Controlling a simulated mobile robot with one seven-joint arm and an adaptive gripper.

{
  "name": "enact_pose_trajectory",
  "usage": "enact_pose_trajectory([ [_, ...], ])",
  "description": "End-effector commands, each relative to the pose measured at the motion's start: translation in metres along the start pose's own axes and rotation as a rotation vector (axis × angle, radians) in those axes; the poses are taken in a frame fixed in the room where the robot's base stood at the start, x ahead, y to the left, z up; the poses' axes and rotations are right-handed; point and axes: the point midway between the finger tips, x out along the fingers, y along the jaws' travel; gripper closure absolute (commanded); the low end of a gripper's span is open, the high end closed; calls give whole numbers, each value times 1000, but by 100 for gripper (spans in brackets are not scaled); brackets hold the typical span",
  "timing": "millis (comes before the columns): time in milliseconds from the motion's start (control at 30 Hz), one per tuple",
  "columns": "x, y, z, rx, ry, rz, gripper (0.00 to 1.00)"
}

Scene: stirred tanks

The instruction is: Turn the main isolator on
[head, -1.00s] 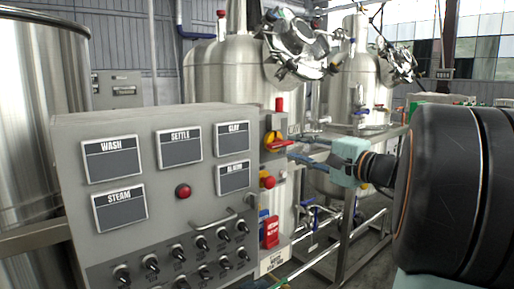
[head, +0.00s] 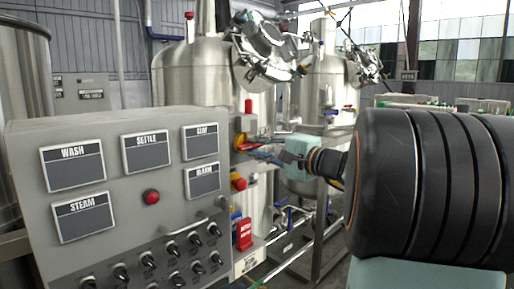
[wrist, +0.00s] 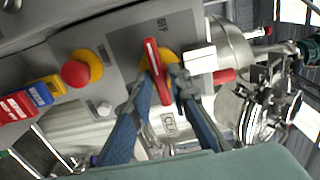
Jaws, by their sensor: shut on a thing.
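The main isolator is a red handle (wrist: 153,56) on a yellow round plate on the narrow side of the grey control panel. The fingers hide most of the handle there.
Below the isolator are a red button on yellow (head: 239,182) and a red tag (head: 244,234). The panel front (head: 110,205) carries labels, a red button and several black switches. Steel tanks (head: 180,75) and pipework stand behind.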

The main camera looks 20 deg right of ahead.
Motion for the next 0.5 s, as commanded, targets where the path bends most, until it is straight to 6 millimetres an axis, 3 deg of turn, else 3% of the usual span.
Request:
enact_pose_trajectory([
  [267,0,0,0,51,0,0,100],
  [500,0,-1,0,203,0,1,100],
])
